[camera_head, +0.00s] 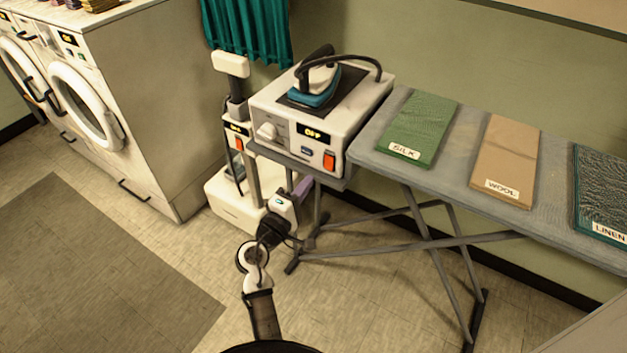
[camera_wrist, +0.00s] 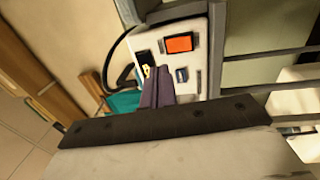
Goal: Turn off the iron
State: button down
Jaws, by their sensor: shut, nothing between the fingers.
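The iron (camera_head: 316,88), white and teal with a dark handle, rests on a dark pad on top of its white base unit (camera_head: 273,103). The unit's front display (camera_head: 313,133) reads OFF in yellow. An orange switch (camera_head: 329,161) and a small blue button (camera_head: 307,151) sit below it, with a white knob (camera_head: 267,132) to the left. My gripper (camera_head: 303,186) is shut and empty, below and in front of this panel. In the wrist view its fingers (camera_wrist: 158,88) point at the panel, near the blue button and partly over the display; the orange switch (camera_wrist: 179,44) is clear. Contact cannot be told.
The ironing board (camera_head: 467,171) carries green silk, tan wool and dark linen cloths. A white steamer (camera_head: 238,205) with its own orange switch and a lit display stands left of the base unit. Washing machines (camera_head: 90,105) stand at left. Floor in front is free.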

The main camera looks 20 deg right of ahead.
jog(key=shift+r+b+v, duration=0.15)
jog(key=shift+r+v, duration=0.05)
jog(key=shift+v, duration=0.7)
jog(key=shift+r+b+v, duration=0.2)
jog(key=shift+v, duration=0.7)
jog(key=shift+r+b+v, duration=0.15)
jog(key=shift+r+v, duration=0.05)
jog(key=shift+v, duration=0.7)
